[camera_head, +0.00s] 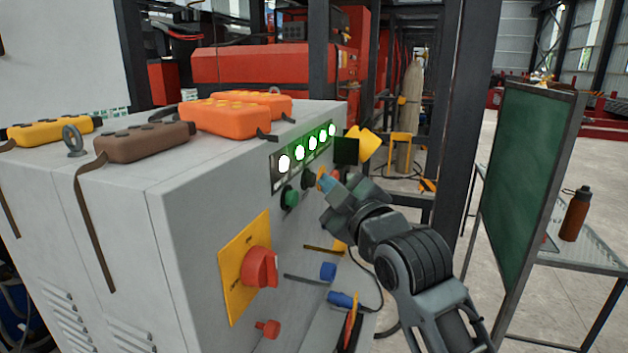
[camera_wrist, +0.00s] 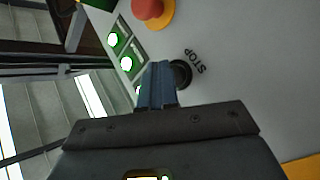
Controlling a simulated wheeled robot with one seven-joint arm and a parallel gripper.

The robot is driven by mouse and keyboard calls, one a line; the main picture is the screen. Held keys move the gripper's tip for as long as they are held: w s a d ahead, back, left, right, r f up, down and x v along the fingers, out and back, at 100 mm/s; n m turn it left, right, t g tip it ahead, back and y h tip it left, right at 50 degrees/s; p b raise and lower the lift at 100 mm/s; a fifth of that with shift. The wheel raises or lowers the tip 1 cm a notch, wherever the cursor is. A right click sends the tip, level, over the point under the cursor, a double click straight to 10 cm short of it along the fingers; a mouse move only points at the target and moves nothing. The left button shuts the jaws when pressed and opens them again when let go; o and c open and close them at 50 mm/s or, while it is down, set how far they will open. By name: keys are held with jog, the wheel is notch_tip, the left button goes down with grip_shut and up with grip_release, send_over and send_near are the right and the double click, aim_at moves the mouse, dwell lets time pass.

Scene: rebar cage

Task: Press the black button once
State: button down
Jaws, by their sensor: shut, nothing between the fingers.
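The black button (camera_head: 308,180) sits on the cabinet's front panel, just right of the green button (camera_head: 290,197) and below the row of lit lamps. In the wrist view the black button (camera_wrist: 182,73) shows beside the printed word STOP, partly hidden by my fingers. My gripper (camera_head: 324,181) is shut and empty, with its fingertips close to the black button. In the wrist view the blue-grey fingertips of my gripper (camera_wrist: 160,66) overlap the left side of the button. I cannot tell whether they touch it.
A red emergency button (camera_wrist: 148,8) on a yellow base is near the fingertips. Several lit lamps (camera_head: 312,142) sit above. A red rotary switch (camera_head: 260,268) and tools hang lower on the panel. Orange and brown control boxes (camera_head: 143,141) lie on the cabinet (camera_head: 200,175). A green board (camera_head: 525,180) stands right.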

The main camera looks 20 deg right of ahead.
jog(key=shift+w+a, duration=0.4)
jog(key=shift+a, duration=0.25)
dwell(0.7)
jog(key=shift+s+d, duration=0.1)
jog(key=shift+d, duration=0.05)
jog(key=shift+s+d, duration=0.65)
jog(key=shift+d, duration=0.2)
jog(key=s+d+b, duration=0.1)
jog(key=d, duration=0.1)
jog(key=s+d+b, duration=0.1)
jog(key=s+d, duration=0.1)
dwell(0.6)
dwell(0.4)
